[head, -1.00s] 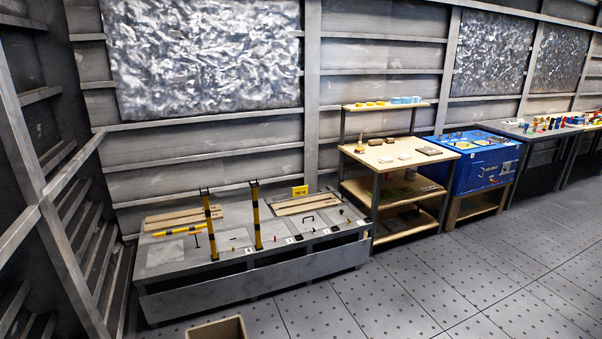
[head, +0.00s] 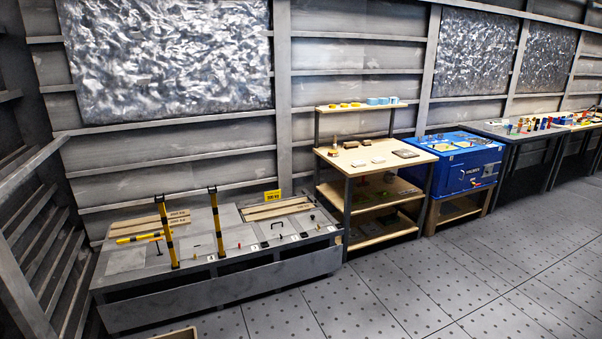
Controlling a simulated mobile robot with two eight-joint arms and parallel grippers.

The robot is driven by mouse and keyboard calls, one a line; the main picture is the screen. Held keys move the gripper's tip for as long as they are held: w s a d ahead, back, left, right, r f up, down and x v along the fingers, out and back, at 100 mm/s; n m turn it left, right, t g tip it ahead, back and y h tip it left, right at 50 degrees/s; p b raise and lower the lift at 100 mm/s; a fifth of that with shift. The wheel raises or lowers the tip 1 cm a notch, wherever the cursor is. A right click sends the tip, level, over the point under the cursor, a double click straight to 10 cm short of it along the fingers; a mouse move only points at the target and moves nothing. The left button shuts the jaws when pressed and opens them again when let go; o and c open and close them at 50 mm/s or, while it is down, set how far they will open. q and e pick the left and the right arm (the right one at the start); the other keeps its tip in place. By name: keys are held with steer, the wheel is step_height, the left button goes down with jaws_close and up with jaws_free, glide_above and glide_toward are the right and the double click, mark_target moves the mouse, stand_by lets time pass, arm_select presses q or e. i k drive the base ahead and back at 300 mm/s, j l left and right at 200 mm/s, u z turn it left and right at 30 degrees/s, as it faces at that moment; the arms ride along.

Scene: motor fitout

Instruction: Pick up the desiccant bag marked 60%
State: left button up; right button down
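No bag with a readable 60% mark shows in the head view. Small pale and brown flat items (head: 379,160) lie on the top board of the wooden shelf unit (head: 345,159); they are too small to read or to name as desiccant bags. Neither of my grippers is in view.
A low grey platform (head: 200,292) with black-and-yellow posts (head: 217,222) stands at the left. A blue cabinet (head: 463,175) is right of the shelf unit, with grey tables (head: 506,132) beyond. A box rim (head: 176,334) shows at the bottom edge. The floor (head: 420,285) at the right is clear.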

mark_target(378, 160)
steer(key=i+l, duration=0.15)
steer(key=l, duration=0.2)
steer(key=i+l, duration=0.2)
steer(key=l, duration=0.15)
steer(key=i+l+z, duration=0.1)
steer(key=l, duration=0.2)
steer(key=i+l, duration=0.25)
steer(key=i, duration=0.15)
steer(key=i+l+z, duration=0.1)
steer(key=i+l, duration=0.15)
steer(key=i, duration=0.2)
steer(key=i+l+z, duration=0.1)
steer(key=i, duration=0.3)
steer(key=i+z, duration=0.1)
steer(key=i, duration=1.55)
steer(key=i+u, duration=0.1)
steer(key=u, duration=0.7)
steer(key=i+l+u, duration=0.1)
steer(key=l+u, duration=0.2)
steer(key=i+l+u, duration=0.1)
steer(key=l+u, duration=0.45)
steer(key=i+l+u, duration=0.1)
steer(key=l+u, duration=0.25)
steer(key=l, duration=0.8)
